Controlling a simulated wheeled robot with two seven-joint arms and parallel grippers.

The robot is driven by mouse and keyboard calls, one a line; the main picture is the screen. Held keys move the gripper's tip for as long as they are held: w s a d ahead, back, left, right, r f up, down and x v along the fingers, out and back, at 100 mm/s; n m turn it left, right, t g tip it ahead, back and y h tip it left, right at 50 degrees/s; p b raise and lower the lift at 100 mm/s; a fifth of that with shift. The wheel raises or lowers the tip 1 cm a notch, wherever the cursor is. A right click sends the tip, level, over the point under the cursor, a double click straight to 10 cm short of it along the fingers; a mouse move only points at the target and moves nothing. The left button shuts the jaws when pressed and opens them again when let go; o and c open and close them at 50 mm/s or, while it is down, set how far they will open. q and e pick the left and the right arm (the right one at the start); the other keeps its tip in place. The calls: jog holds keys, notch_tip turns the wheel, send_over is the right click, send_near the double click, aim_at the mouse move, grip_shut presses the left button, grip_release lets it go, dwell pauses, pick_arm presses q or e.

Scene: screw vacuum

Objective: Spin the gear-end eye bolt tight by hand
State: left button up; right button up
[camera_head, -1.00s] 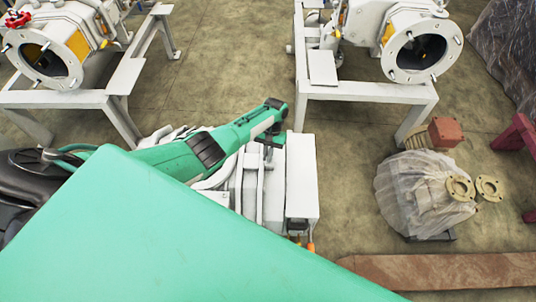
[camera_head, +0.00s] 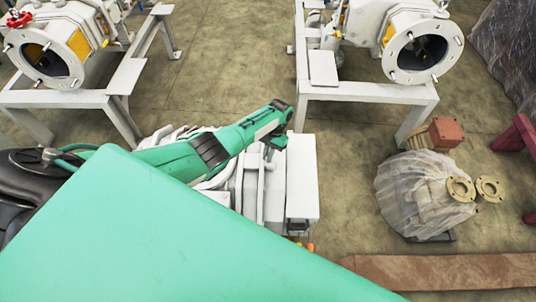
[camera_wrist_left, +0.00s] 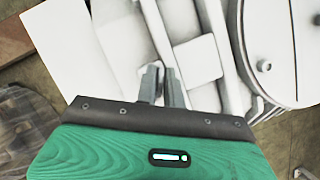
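The white machine (camera_head: 301,185) stands in front of me, partly behind my green body cover. My left arm comes in from the left, and my left gripper (camera_head: 273,147) is at the machine's upper edge. In the left wrist view, the two grey fingers (camera_wrist_left: 162,88) are close together, with a narrow gap and a small pale bit between them. They point at the white machine (camera_wrist_left: 202,60) beside a long raised bar. I cannot make out the gear-end eye bolt for certain, or whether the fingers hold it. My right gripper is not in view.
Two more white machines on frames stand at the back left (camera_head: 70,45) and back right (camera_head: 415,30). A plastic-wrapped part (camera_head: 420,195) with flanges lies on the floor at right. A brown beam (camera_head: 450,272) lies at front right. The floor between is open.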

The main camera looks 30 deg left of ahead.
pick_arm(q)
jog(key=o, duration=0.4)
jog(key=shift+r, duration=0.15)
jog(key=shift+c, duration=0.2)
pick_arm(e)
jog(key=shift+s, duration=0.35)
pick_arm(q)
jog(key=v, duration=1.3)
jog(key=shift+r+p, duration=0.35)
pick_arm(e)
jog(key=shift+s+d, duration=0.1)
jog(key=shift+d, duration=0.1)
pick_arm(q)
jog(key=shift+w, duration=0.1)
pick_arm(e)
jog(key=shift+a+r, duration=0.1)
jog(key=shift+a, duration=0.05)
